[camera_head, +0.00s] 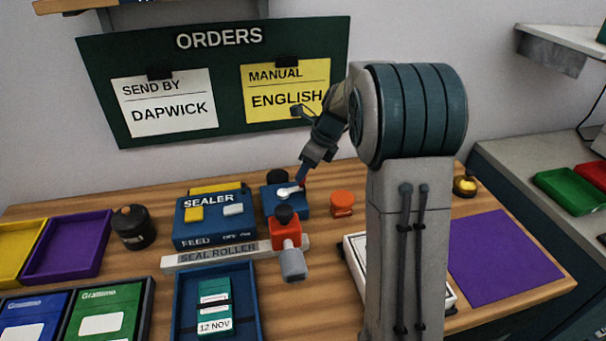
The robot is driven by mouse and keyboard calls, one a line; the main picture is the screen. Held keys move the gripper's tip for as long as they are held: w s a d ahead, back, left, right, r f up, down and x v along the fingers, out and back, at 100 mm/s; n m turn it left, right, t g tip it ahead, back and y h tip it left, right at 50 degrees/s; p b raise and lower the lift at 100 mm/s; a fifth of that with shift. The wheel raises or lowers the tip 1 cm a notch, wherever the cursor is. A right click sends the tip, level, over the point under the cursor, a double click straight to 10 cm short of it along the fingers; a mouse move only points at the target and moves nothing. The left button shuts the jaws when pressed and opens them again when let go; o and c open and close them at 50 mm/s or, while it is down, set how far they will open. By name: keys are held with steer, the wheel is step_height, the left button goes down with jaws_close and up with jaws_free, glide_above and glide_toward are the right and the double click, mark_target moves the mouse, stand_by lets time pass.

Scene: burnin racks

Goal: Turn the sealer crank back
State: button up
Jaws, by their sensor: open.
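The sealer (213,234) is a blue box marked SEALER and FEED, with a yellow and a pale button on top. A smaller blue block (271,207) beside it bears a whitish lever-like part (289,193). My gripper (302,183) is open, small in view, above the blue block's right side behind the red block. Whether it touches anything is unclear.
A blue tray (257,302) holding a green packet dated 12 NOV stands in front of the roller. A dark round jar (133,227) is left of the sealer, an orange cap (342,202) right. My arm hides part of a white tray (353,250). A purple mat (503,260) lies clear.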

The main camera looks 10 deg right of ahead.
steer(key=shift+x, duration=1.35)
steer(key=c, duration=1)
